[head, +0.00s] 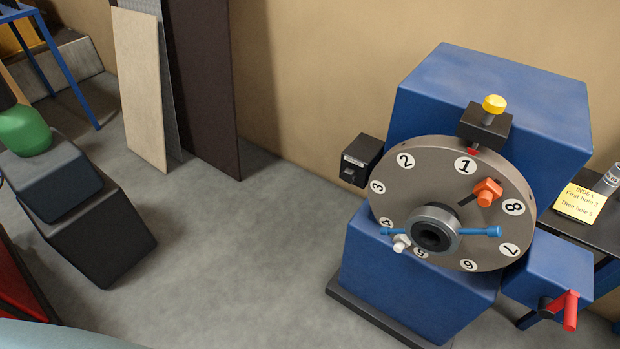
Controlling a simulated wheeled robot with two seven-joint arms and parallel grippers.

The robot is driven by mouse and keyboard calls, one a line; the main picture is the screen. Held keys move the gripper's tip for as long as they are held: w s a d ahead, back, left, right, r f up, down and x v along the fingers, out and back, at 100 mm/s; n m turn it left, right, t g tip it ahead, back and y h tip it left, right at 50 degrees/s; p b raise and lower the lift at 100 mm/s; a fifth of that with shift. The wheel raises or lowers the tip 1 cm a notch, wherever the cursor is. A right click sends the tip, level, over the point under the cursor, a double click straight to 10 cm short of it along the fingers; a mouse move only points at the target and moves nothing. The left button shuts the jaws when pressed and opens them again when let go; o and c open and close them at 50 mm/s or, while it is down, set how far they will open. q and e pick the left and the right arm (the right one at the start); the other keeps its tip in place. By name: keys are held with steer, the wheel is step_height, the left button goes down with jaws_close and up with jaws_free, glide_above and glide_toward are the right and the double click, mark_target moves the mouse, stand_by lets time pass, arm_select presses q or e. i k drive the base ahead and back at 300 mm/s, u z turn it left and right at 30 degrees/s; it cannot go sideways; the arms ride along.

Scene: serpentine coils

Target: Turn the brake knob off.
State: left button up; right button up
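A blue machine (490,95) carries a round grey dial plate (400,187) with numbered white spots. A small black box (361,160) with a pale label and a small dark knob or switch sits at the plate's upper left. Its label is too small to read, so I cannot tell for sure that this is the brake knob or how it is set. A yellow-topped plunger (494,104) stands above the 1. An orange clamp-like part (487,192) and a blue crossbar (478,232) are on the plate. Neither of my grippers is in view.
A red-handled crank (570,311) sticks out at lower right. A yellow note (580,203) reading "INDEX, First hole 3, Then hole 5" lies on a dark table (595,238). Dark blocks (100,233) stand at left. Panels (140,90) lean on the wall. The floor between is clear.

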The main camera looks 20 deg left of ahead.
mark_target(349, 176)
steer(key=u, duration=2.2)
steer(key=i, duration=1.6)
steer(key=z, duration=2.8)
